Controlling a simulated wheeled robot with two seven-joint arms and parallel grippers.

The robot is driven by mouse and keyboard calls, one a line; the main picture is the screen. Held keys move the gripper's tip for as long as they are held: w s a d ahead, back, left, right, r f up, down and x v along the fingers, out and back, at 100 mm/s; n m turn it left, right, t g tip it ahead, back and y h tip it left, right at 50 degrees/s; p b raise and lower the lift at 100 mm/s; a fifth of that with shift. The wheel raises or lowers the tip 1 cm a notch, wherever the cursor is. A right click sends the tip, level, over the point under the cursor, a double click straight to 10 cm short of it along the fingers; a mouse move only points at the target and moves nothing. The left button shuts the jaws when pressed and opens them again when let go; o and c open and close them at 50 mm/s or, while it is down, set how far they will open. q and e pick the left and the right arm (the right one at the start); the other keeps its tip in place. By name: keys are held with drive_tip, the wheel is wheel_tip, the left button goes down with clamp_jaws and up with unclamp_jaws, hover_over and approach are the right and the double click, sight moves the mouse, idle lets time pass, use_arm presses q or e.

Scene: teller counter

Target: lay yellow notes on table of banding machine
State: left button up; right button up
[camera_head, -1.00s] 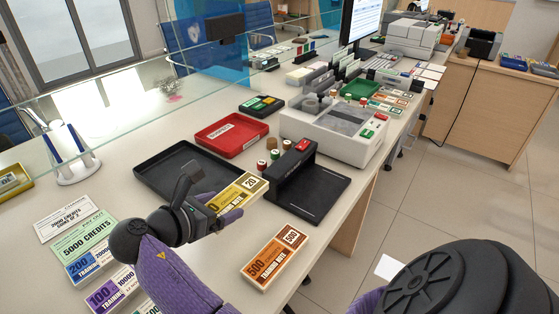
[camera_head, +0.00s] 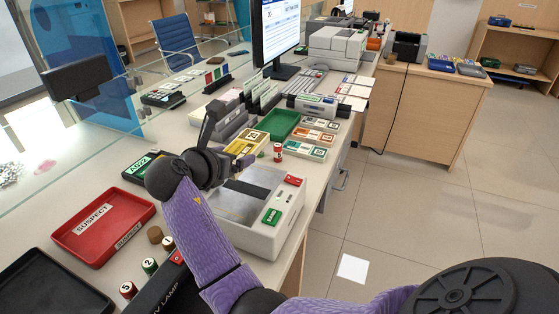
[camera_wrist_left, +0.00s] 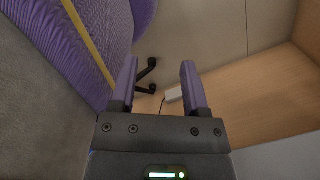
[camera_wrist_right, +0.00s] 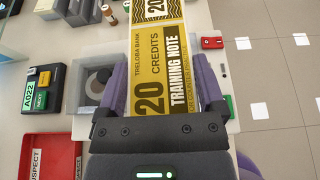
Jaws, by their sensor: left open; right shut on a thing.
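The yellow notes (camera_head: 247,142), a stack marked 20, are held by my right gripper (camera_head: 226,156). In the right wrist view the yellow notes (camera_wrist_right: 160,62) lie between the two fingers and point ahead. The white machine (camera_head: 285,222) with a grey top and red and green buttons appears to be the banding machine. The right gripper and notes appear above its far part; I cannot tell whether they touch it. The gripper and forearm hide part of its top. My left gripper (camera_wrist_left: 159,78) is open and empty, over the floor beside a wooden panel.
A green tray (camera_head: 278,124) and several note stacks (camera_head: 312,137) lie beyond the machine. A small red-and-white roll (camera_head: 278,152) stands near the notes. A red SUSPECT tray (camera_head: 104,224) and black tray (camera_head: 50,285) are at left. A glass screen runs along the counter's left side.

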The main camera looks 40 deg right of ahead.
sight(239, 199)
drive_tip(key=shift+w+d+f+b, duration=0.1)
drive_tip(key=shift+d+f+b, duration=0.2)
drive_tip(key=shift+f, duration=0.1)
drive_tip(key=shift+d+f+b, duration=0.15)
drive_tip(key=shift+f+b, duration=0.15)
drive_tip(key=shift+f, duration=0.1)
drive_tip(key=f+b, duration=0.2)
drive_tip(key=f, duration=0.2)
drive_tip(key=f+b, duration=0.2)
drive_tip(key=f, duration=0.2)
drive_tip(key=shift+a+f+b, duration=0.2)
drive_tip(key=shift+f+b, duration=0.1)
drive_tip(key=shift+b, duration=0.1)
drive_tip(key=shift+r, duration=0.25)
use_arm(q)
drive_tip(key=shift+g, duration=0.4)
drive_tip(key=f, duration=0.1)
drive_tip(key=s+a+f, duration=0.1)
drive_tip(key=f, duration=0.1)
drive_tip(key=s+f, duration=0.1)
drive_tip(key=f, duration=0.1)
drive_tip(key=shift+a, duration=0.15)
use_arm(e)
drive_tip(key=o, duration=1)
drive_tip(key=shift+c, duration=0.2)
use_arm(q)
drive_tip(key=shift+w+f, duration=0.1)
drive_tip(key=shift+w, duration=0.1)
use_arm(e)
drive_tip(key=shift+o, duration=0.3)
